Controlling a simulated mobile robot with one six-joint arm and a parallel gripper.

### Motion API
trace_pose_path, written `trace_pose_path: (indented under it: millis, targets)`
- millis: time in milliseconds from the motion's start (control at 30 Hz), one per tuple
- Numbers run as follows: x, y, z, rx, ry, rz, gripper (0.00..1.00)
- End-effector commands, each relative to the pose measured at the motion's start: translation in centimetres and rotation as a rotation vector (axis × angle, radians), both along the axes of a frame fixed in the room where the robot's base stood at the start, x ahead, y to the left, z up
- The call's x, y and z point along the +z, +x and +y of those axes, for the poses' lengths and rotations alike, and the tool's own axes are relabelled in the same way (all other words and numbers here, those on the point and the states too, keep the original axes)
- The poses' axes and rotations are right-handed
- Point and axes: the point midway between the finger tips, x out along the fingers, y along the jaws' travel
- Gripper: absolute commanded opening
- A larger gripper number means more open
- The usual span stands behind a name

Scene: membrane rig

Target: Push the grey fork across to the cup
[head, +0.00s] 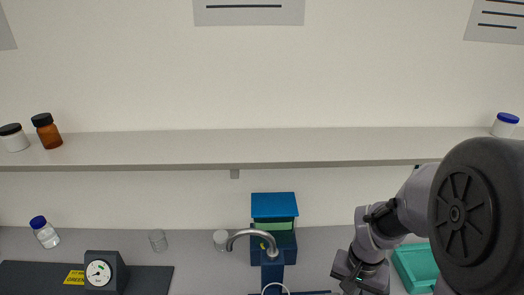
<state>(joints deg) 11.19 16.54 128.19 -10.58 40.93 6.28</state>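I cannot make out a grey fork in the head view. I cannot tell whether either is the task's cup. My gripper (358,283) is at the lower edge, right of the middle, pointing down. Its fingertips are cut off by the picture edge, so its opening and anything under it are hidden.
A blue rig (274,215) with a grey curved pipe (250,235) stands mid-bench. A dark gauge block (105,270), a blue-capped bottle (44,232) and a teal tray (415,266) are nearby. A shelf (300,146) with bottles runs above.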

Motion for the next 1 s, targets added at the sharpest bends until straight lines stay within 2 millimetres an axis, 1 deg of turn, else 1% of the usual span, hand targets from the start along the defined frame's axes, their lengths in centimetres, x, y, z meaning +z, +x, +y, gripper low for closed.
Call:
trace_pose_path:
  millis: [33, 533, 667, 900, 1000]
  targets:
    - [-1.4, 0.0, 0.2, 0.001, 0.000, 0.000, 0.00]
    - [-1.4, -0.1, 1.6, 0.001, 0.000, 0.000, 0.00]
    - [-1.4, -0.1, 1.4, -0.001, 0.000, 0.000, 0.00]
    - [-1.4, 0.0, 0.4, -0.001, 0.000, 0.000, 0.00]
    - [-1.1, 0.0, 0.4, 0.000, 0.000, 0.000, 0.00]
